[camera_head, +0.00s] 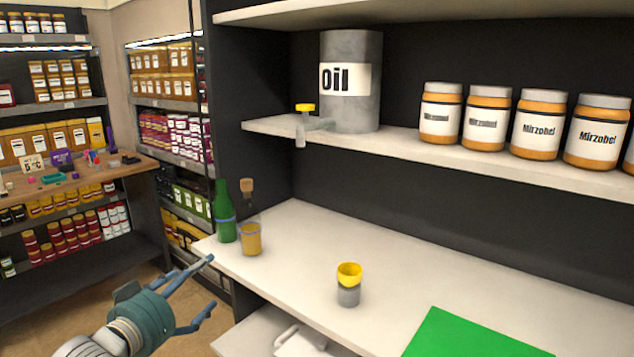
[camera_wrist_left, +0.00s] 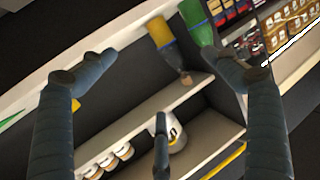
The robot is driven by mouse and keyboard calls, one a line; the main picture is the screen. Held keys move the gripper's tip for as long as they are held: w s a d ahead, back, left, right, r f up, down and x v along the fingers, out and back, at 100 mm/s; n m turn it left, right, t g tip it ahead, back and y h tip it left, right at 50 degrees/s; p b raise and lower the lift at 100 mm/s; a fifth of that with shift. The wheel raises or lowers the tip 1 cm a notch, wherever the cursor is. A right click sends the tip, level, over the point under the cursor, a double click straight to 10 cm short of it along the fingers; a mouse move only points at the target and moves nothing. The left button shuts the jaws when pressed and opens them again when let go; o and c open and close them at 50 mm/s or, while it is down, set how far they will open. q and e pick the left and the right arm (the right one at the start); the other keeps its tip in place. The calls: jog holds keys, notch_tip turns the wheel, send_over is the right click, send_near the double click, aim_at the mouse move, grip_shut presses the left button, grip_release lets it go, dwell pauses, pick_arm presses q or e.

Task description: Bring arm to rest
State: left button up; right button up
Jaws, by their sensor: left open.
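My left gripper (camera_head: 208,287) is in the lower left of the head view, at the left front of the white counter (camera_head: 300,232). Its fingers are spread and nothing is between them. In the left wrist view its fingers (camera_wrist_left: 165,85) stand wide apart, with the shelf unit beyond them. My right gripper shows in neither view.
A green bottle (camera_head: 226,212) and a corked bottle (camera_head: 250,236) stand at the counter's left edge. A yellow-topped cup (camera_head: 348,285) and a green mat (camera_head: 470,337) are further right. An oil can (camera_head: 350,105) and Mirzobel jars (camera_head: 485,118) stand on the shelf above.

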pick_arm(q)
jog(key=a+f+n+g+y, duration=0.1)
jog(key=a+f+y, duration=0.15)
jog(key=f, duration=0.95)
jog(key=a+f+n+g+y, duration=0.15)
jog(key=a+f, duration=0.25)
jog(key=f, duration=0.7)
jog(key=s+a+f+g, duration=0.1)
jog(key=s+f, duration=0.3)
jog(key=f, duration=0.4)
jog(key=s+f+g, duration=0.2)
jog(key=s+f, duration=0.2)
jog(key=f, duration=0.3)
jog(key=s+a+f+g, duration=0.1)
jog(key=s+f, duration=0.3)
jog(key=f, duration=0.4)
jog(key=s+d+f+m+g, duration=0.1)
jog(key=s+d+f+g, duration=0.2)
jog(key=s+f, duration=1)
jog(key=s+d+f+g, duration=0.3)
jog(key=s+f, duration=0.6)
jog(key=s, duration=0.8)
jog(key=s+d+f+g, duration=0.1)
jog(key=s+d, duration=0.1)
jog(key=s, duration=0.5)
jog(key=s+d+f+g, duration=0.1)
jog(key=s+d+f, duration=0.1)
jog(key=s, duration=0.5)
jog(key=shift+d+m, duration=0.35)
jog(key=shift+m, duration=0.1)
